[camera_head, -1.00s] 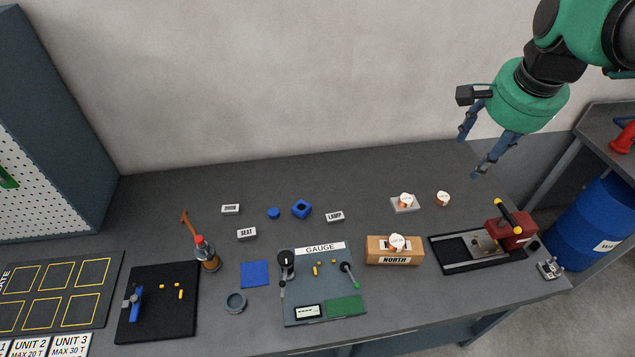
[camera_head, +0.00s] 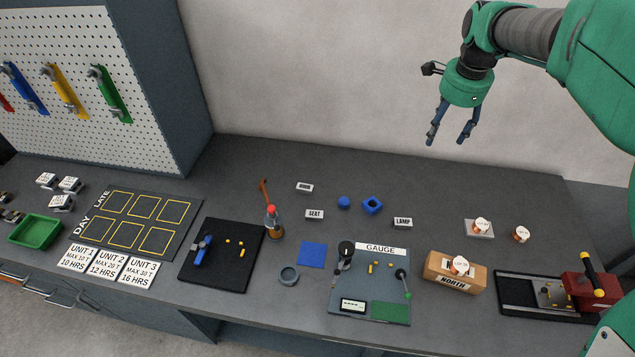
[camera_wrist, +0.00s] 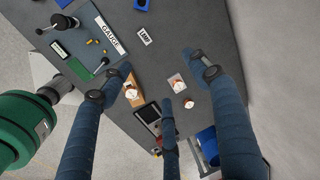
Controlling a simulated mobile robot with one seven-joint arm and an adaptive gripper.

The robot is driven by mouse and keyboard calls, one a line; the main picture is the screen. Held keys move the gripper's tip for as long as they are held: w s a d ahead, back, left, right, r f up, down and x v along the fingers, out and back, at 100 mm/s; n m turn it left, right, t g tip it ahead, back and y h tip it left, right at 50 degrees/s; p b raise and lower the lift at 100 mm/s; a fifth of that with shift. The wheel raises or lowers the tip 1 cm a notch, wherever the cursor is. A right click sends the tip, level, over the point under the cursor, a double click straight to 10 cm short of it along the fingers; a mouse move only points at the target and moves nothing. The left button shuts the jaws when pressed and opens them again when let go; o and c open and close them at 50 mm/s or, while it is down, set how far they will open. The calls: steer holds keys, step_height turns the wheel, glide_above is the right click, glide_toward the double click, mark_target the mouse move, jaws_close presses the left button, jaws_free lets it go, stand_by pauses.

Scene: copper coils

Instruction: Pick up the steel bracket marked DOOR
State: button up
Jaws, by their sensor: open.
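Three small pale marked pieces lie on the dark bench. One reads SEAT (camera_head: 315,215) and one reads LAMP (camera_head: 403,223). The third, at the back left of these, is the likely DOOR bracket (camera_head: 305,187), but its marking is too small to read surely. My gripper (camera_head: 447,140) is open and empty, high above the back of the bench, to the right of all three pieces, fingers pointing down. In the wrist view the fingers are spread, and the LAMP piece (camera_wrist: 144,37) shows beyond them. I cannot make out the DOOR piece there.
The gauge board (camera_head: 345,312) and wooden NORTH block (camera_head: 440,272) are in front. The bench behind is clear.

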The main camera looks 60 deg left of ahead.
steer(key=s+a+f, duration=0.2)
steer(key=a+f, duration=0.3)
steer(key=a, duration=0.4)
steer(key=m+g+h+p, duration=0.1)
steer(key=m+p, duration=0.1)
steer(key=m, duration=0.1)
glide_above(304, 188)
step_height(304, 188, down, 23)
steer(key=shift+s+d+r, duration=0.2)
steer(key=shift+f, duration=0.15)
steer(key=shift+f, duration=4.15)
steer(key=shift+w+a+f+b, duration=0.1)
steer(key=shift+f+b, duration=0.1)
steer(key=shift+f, duration=1.1)
steer(key=shift+w+f+b, duration=0.1)
steer(key=shift+f+b, duration=0.05)
steer(key=shift+f, duration=1.15)
